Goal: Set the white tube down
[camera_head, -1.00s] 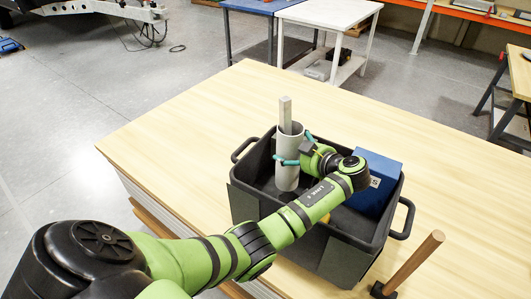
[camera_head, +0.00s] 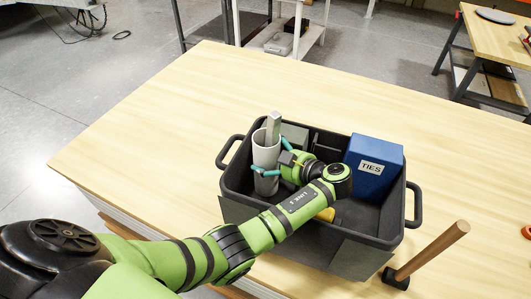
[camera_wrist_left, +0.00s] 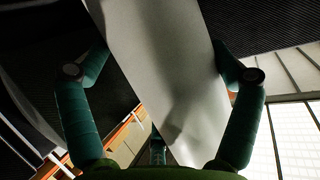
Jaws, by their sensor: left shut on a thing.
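The white tube (camera_head: 266,152) stands nearly upright inside the left part of a black crate (camera_head: 360,233). A grey square bar (camera_head: 273,126) sticks up out of the tube's open top. My left gripper (camera_head: 268,158) is shut around the tube, with its teal fingers on either side. In the left wrist view the tube (camera_wrist_left: 165,75) fills the middle between the two fingers. Whether the tube's lower end touches the crate floor is hidden. My right gripper is not in view.
A blue box marked TIES (camera_head: 373,167) stands in the crate's right part. Something yellow (camera_head: 326,214) lies in the crate, partly behind my arm. A mallet with a wooden handle (camera_head: 432,250) stands right of the crate. The wooden tabletop (camera_head: 180,130) is bare to the left.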

